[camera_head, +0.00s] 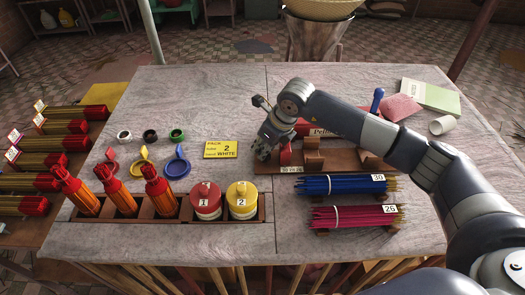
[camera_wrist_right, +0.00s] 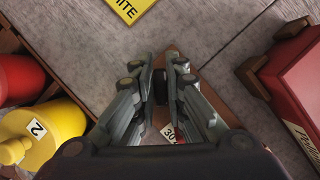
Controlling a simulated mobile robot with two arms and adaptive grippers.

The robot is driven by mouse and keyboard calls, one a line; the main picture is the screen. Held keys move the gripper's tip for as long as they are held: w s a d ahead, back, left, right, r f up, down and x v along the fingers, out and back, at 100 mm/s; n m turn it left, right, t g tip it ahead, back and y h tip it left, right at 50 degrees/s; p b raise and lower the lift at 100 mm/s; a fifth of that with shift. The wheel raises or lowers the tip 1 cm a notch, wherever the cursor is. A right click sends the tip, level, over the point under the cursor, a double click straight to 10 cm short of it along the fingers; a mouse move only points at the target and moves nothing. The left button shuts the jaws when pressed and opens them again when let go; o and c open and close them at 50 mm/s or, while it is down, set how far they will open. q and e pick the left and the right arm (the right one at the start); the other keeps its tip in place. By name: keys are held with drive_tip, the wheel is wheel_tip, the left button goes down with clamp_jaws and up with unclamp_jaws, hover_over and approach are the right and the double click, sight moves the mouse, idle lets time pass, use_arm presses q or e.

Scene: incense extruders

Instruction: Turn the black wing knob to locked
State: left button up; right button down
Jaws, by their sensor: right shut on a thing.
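My right gripper (camera_head: 264,152) comes down at the left end of a wooden base (camera_head: 345,158) on the table. In the right wrist view the gripper (camera_wrist_right: 160,88) is shut on a small dark piece, which looks like the black wing knob (camera_wrist_right: 160,86). Only a narrow part of the knob shows between the fingertips, so I cannot tell its turn or any locked mark. In the head view the knob is hidden by the gripper. My left gripper is not in view.
A red lettered box (camera_wrist_right: 297,80) stands close right of the gripper. A yellow card (camera_head: 220,149) lies left of it. Red (camera_head: 206,200) and yellow (camera_head: 242,200) jars stand in a front rack. Blue (camera_head: 345,184) and pink (camera_head: 350,217) stick bundles lie in front of the base.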

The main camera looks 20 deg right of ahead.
drive_tip(key=m+b, duration=0.1)
drive_tip(key=m, duration=0.1)
drive_tip(key=m+h+b, duration=0.2)
drive_tip(key=m+b, duration=0.1)
drive_tip(key=shift+f+m+t, duration=0.25)
drive_tip(key=shift+m+t, duration=0.05)
drive_tip(key=shift+t, duration=0.1)
drive_tip(key=shift+d+r+m+h+b, duration=0.1)
drive_tip(key=shift+m+h+b, duration=0.5)
drive_tip(key=shift+m, duration=0.5)
drive_tip(key=shift+d+m+h+b, duration=0.1)
drive_tip(key=shift+m+h+b, duration=0.2)
drive_tip(key=shift+m+b, duration=0.65)
drive_tip(key=shift+m, duration=0.35)
drive_tip(key=c, duration=1.6)
unclamp_jaws()
drive_tip(key=shift+c, duration=0.2)
drive_tip(key=shift+w, duration=0.1)
drive_tip(key=shift+r, duration=0.1)
